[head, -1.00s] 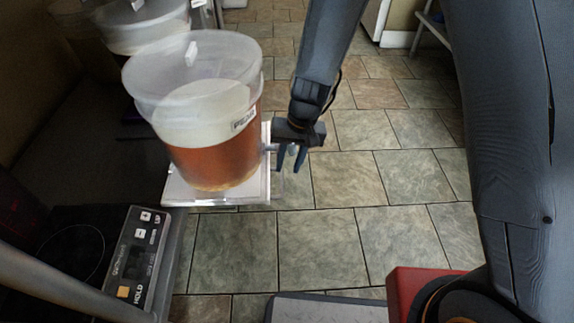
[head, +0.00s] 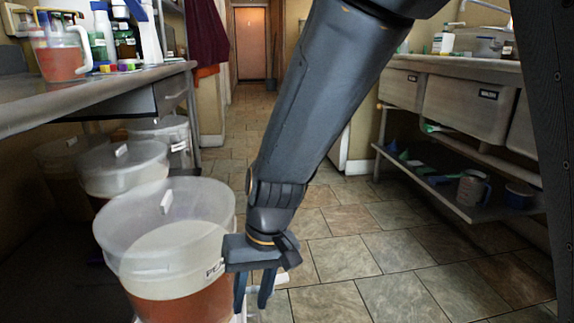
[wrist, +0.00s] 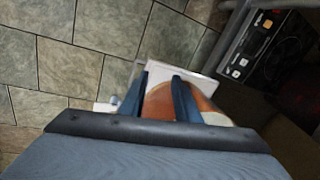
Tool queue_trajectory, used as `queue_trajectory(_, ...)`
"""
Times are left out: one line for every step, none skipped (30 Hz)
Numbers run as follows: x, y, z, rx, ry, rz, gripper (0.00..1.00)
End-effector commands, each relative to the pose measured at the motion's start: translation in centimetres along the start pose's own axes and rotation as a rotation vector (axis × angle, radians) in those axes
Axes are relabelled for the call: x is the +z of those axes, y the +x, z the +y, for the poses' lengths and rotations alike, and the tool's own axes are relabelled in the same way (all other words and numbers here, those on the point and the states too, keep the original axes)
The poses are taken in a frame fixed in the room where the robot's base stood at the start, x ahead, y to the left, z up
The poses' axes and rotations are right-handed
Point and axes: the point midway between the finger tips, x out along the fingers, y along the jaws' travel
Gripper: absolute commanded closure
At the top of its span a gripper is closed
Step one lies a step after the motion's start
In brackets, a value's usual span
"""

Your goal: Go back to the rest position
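My gripper (head: 254,292) points down beside the right side of the nearest bucket (head: 170,245). That bucket is clear plastic with a pale lid and amber liquid inside. In the wrist view, the two blue fingers (wrist: 160,98) are apart with nothing held between them. The bucket's amber side (wrist: 157,103) and a white platform (wrist: 172,45) show beyond the fingers. In the head view the gripper overlaps part of the bucket's wall. I cannot tell whether it touches. The bucket's base is out of the head view.
More lidded buckets (head: 124,165) stand behind, under a steel counter (head: 95,92) holding a jug (head: 62,55) and bottles. The tiled aisle (head: 340,258) between is clear. A control panel (wrist: 250,45) shows in the wrist view.

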Motion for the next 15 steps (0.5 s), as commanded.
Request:
queue_trajectory(1.1, -1.6, -0.7, 0.0, -0.025, 0.007, 0.71)
queue_trajectory(1.9, -2.4, -1.0, 0.001, -0.038, 0.006, 0.71)
queue_trajectory(2.8, -3.4, -1.3, 0.004, -0.056, 0.007, 0.71)
queue_trajectory(3.6, -4.1, -1.5, 0.006, -0.068, 0.005, 0.71)
queue_trajectory(4.3, -4.8, -1.7, 0.008, -0.081, 0.007, 0.71)
queue_trajectory(5.4, -5.6, -1.9, 0.012, -0.096, 0.005, 0.71)
queue_trajectory(6.1, -6.2, -2.0, 0.014, -0.107, 0.007, 0.71)
queue_trajectory(6.8, -6.7, -2.1, 0.018, -0.118, 0.006, 0.71)
queue_trajectory(7.6, -7.3, -2.2, 0.021, -0.129, 0.006, 0.71)
queue_trajectory(8.2, -7.7, -2.2, 0.024, -0.138, 0.007, 0.71)
queue_trajectory(8.7, -8.0, -2.2, 0.027, -0.146, 0.005, 0.71)
queue_trajectory(9.4, -8.4, -2.2, 0.03, -0.154, 0.006, 0.71)
queue_trajectory(9.8, -8.7, -2.2, 0.033, -0.161, 0.007, 0.71)
queue_trajectory(10.3, -9.0, -2.2, 0.035, -0.167, 0.006, 0.71)
queue_trajectory(10.9, -9.3, -2.1, 0.039, -0.175, 0.007, 0.71)
